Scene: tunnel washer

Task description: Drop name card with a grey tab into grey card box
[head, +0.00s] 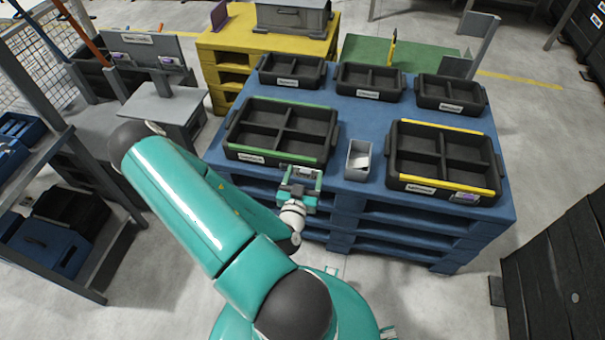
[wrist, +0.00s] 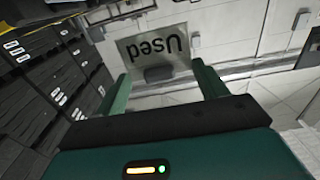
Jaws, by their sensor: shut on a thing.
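The grey card box (head: 358,160) is a small open-topped box on the blue pallet stack, between the two large black trays. A pale card is visible inside it. My gripper (head: 301,177) is left of the box and in front of the green-edged tray, near the pallet's front edge. In the wrist view, my gripper (wrist: 161,76) is shut on a grey name card (wrist: 152,47) that reads "Used" upside down. Its dark grey tab (wrist: 158,73) sits between the fingertips. In the head view the card is small and hard to make out.
A green-edged black tray (head: 281,157) and a yellow-edged black tray (head: 448,186) flank the box. Several smaller black bins (head: 369,95) stand behind on the blue pallet (head: 345,112). A label with purple (head: 467,197) is on the yellow-edged tray's front.

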